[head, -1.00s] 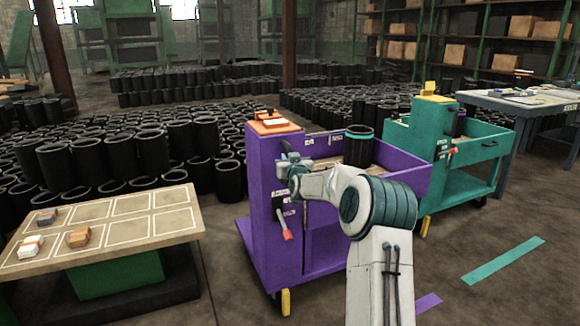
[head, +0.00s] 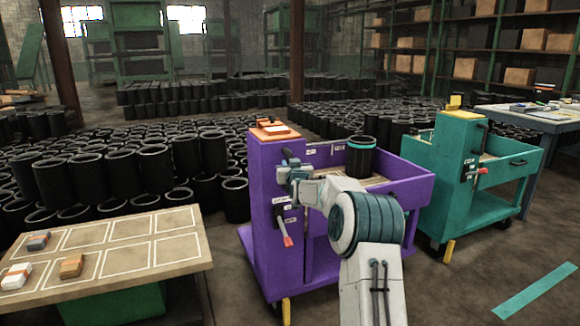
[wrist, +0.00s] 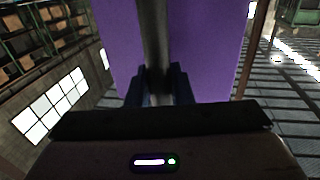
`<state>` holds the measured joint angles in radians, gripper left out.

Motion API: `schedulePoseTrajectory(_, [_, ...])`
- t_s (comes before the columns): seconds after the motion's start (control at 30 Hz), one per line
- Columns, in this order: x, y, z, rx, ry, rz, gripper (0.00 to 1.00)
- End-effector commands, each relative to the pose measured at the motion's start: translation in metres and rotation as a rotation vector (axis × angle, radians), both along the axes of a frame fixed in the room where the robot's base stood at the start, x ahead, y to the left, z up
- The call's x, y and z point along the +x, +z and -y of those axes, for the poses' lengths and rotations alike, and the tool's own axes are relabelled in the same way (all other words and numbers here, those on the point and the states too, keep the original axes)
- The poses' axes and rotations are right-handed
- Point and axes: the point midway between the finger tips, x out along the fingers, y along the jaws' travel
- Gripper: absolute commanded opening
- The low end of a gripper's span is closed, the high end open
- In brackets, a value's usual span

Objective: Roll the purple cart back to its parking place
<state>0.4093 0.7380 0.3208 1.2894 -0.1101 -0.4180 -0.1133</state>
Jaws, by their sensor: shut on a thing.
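The purple cart (head: 265,215) stands upright in the middle of the head view, its tall end panel towards me. A black sleeve with a teal band (head: 361,157) stands in its tray. My gripper (head: 290,174) is at the dark handle on that panel, partly hidden by my wrist. In the wrist view my gripper (wrist: 157,88) is shut on the dark handle bar (wrist: 153,35), with the purple panel behind. A red-ended lever (head: 287,240) hangs below the handle. No purple floor marking shows now.
A teal cart (head: 455,185) stands close on the right. A low table (head: 150,228) with small blocks is on the left. Many black sleeves (head: 120,170) crowd the floor behind. A teal floor strip (head: 535,290) lies front right, on bare floor.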

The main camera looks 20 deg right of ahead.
Motion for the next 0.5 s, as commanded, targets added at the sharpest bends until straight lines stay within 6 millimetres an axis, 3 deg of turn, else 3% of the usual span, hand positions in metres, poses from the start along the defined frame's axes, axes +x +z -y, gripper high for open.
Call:
schedulePoseTrajectory(0.3, [0.0015, 0.0061, -0.0020, -0.002, 0.001, 0.013, 0.00])
schedulePoseTrajectory(0.33, [0.0015, 0.0061, -0.0022, -0.002, 0.001, 0.013, 0.28])
schedulePoseTrajectory(0.37, [0.0015, 0.0059, -0.0023, -0.001, 0.001, 0.012, 0.36])
schedulePoseTrajectory(0.5, [0.0013, 0.0046, -0.0021, -0.001, 0.001, 0.009, 0.39])
